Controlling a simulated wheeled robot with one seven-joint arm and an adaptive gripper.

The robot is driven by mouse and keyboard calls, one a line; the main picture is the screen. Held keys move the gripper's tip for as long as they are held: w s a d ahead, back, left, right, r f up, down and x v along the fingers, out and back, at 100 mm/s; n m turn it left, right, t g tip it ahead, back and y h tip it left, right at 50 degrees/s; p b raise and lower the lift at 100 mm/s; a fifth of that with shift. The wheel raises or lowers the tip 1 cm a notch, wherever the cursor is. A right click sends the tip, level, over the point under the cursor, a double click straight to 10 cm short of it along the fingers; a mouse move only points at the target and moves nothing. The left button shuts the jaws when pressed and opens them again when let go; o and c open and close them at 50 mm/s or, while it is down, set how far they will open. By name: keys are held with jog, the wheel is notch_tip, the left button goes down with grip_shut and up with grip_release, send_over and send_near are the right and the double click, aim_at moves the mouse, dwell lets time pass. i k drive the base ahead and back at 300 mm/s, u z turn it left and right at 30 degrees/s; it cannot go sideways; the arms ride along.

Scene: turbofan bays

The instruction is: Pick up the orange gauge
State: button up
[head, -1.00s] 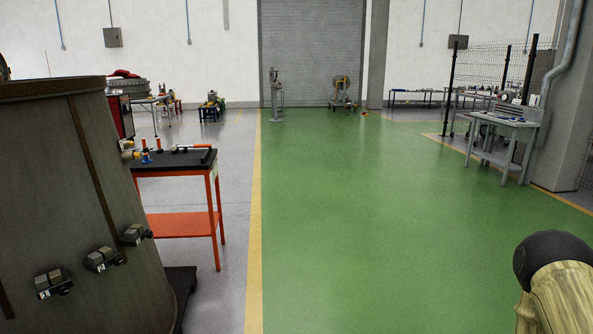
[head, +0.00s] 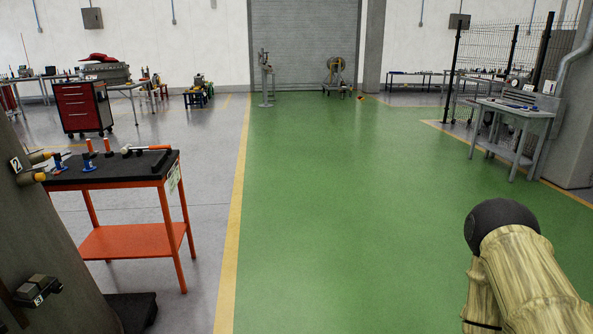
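An orange cart (head: 125,240) with a black top stands at the left. On its top are two small upright orange pieces, one to the left (head: 90,147) and one to the right (head: 107,147). They are too small for me to tell whether either is the orange gauge. Blue pieces (head: 88,164) stand near them, and a hammer-like tool (head: 140,150) lies to their right. A tiny orange thing (head: 360,97) is on the far floor, also too small to identify. Part of my arm shows at the lower right, well away from the cart; my gripper is not in view.
A large brown-grey casing (head: 50,270) stands at the left edge, close to the cart. A red drawer cabinet (head: 82,108) stands behind the cart. A grey workbench (head: 515,112) is at the right. The green floor lane (head: 330,200) is clear.

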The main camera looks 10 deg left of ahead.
aim_at(106, 140)
jog(key=u, duration=0.15)
jog(key=i, duration=1.65)
jog(key=u, duration=0.15)
jog(key=i, duration=1.65)
jog(key=u, duration=0.3)
jog(key=i, duration=1.6)
jog(key=u, duration=0.15)
jog(key=i, duration=1.6)
jog(key=u, duration=0.4)
jog(key=i, duration=1.65)
jog(key=u, duration=0.85)
jog(key=i, duration=1.25)
jog(key=u, duration=1.95)
jog(key=i, duration=0.8)
jog(key=u, duration=1.35)
jog(key=i, duration=1.7)
jog(key=u, duration=0.3)
